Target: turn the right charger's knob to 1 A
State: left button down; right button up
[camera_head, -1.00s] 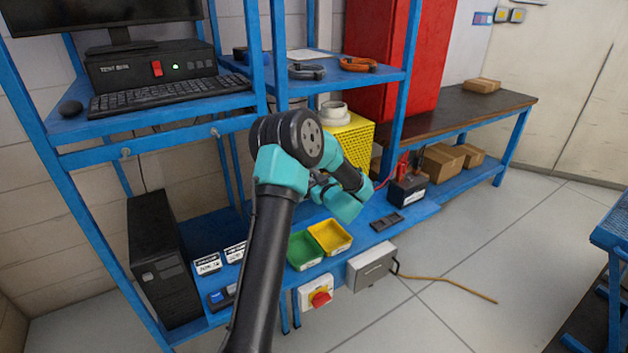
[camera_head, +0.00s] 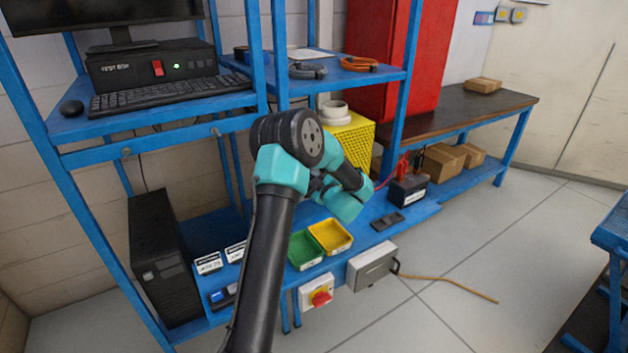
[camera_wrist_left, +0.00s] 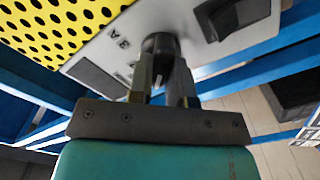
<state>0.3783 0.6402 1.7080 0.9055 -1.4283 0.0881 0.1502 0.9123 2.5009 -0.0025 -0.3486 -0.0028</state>
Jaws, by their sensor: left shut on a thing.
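The charger (camera_head: 358,136) is a yellow perforated box on the blue rack in the head view, partly behind my left arm. In the left wrist view, its yellow side (camera_wrist_left: 55,25) meets a grey front panel (camera_wrist_left: 172,18) with a black round knob (camera_wrist_left: 160,44). Dark printed markings (camera_wrist_left: 118,42) stand beside the knob, partly legible as "8A"; the knob's pointer direction is unclear. My left gripper (camera_wrist_left: 163,72) is shut on the knob, one finger on each side. In the head view its fingers are hidden behind the wrist. My right gripper is out of view.
A black rocker switch (camera_wrist_left: 236,14) sits on the panel, right of the knob. Green (camera_head: 305,250) and yellow (camera_head: 331,236) bins and a black battery (camera_head: 408,190) lie on the lower shelf. Blue rack posts (camera_head: 403,95) stand close to my arm.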

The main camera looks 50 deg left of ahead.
pick_arm(q)
jog(key=c, duration=1.1)
grip_release()
jog(key=shift+o, duration=0.2)
jog(key=shift+d, duration=0.15)
jog(key=v, duration=1.7)
jog(key=shift+d, duration=0.1)
